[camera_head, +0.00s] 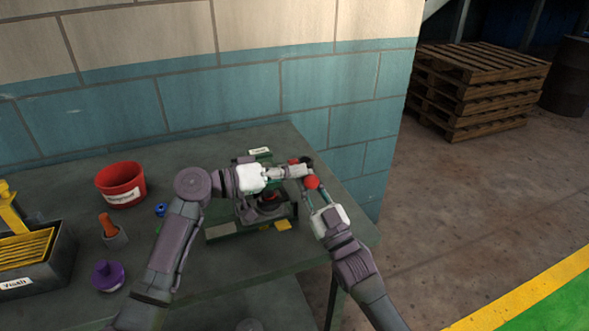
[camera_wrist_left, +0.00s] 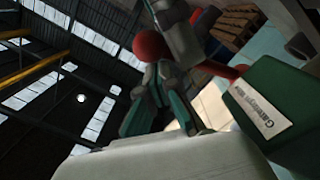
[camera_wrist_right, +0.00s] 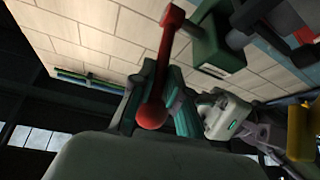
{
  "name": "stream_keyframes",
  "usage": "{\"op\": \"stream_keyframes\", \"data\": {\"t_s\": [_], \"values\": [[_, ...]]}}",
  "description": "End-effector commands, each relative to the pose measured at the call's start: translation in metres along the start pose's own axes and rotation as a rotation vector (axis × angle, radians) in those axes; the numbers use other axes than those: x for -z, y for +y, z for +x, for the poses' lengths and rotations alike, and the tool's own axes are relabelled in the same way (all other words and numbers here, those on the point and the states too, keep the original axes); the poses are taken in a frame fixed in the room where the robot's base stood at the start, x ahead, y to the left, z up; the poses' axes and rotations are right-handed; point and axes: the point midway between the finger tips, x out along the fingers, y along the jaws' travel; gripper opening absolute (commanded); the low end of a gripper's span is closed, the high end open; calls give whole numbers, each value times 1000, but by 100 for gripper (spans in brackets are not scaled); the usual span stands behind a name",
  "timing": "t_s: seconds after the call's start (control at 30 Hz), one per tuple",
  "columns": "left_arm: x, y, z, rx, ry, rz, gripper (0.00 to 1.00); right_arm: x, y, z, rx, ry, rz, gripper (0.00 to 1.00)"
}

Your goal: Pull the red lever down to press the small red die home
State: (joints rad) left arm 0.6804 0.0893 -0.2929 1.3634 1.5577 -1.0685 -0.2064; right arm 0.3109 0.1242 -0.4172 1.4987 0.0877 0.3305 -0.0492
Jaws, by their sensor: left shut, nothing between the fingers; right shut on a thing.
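The red lever's ball knob (camera_head: 312,182) is at the right side of the green press (camera_head: 250,220). My right gripper (camera_head: 314,187) is shut on the red lever at its ball end. In the right wrist view the red lever (camera_wrist_right: 164,60) runs up from the ball between the fingers (camera_wrist_right: 152,100) toward the green press head (camera_wrist_right: 215,45). My left gripper (camera_head: 303,171) is shut and empty, across the press top close to the knob. The left wrist view shows its fingers (camera_wrist_left: 163,98) in front of the knob (camera_wrist_left: 150,45). A small red piece (camera_head: 268,198), possibly the die, shows low in the press, partly hidden.
A red bucket (camera_head: 121,185), a blue piece (camera_head: 160,209), an orange piece in a grey holder (camera_head: 113,230), a purple knob (camera_head: 107,275) and a dark bin of yellow pieces (camera_head: 30,250) stand on the table's left. The wall is behind; the table's right edge is near the press.

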Motion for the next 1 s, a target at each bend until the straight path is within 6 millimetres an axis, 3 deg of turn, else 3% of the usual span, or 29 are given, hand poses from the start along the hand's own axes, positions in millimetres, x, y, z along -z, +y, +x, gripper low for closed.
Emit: {"op": "stream_keyframes", "data": {"t_s": [0.2, 0.43, 0.47, 0.6, 1.0], "values": [[-20, -4, 4, -1, -18, -7, 0, 6, -2, 4, 3, 15, 1, 0], [-22, -6, 5, 1, -20, -8, 0, 6, -2, 4, 3, 15, 3, 0], [-22, -6, 5, 2, -20, -8, 0, 7, -2, 4, 2, 15, 3, 18], [-22, -6, 5, 2, -21, -8, 0, 7, -2, 4, 2, 17, 2, 41], [-18, -5, 4, 4, -13, -5, 0, 5, -1, 3, 2, 12, 2, 41]]}}
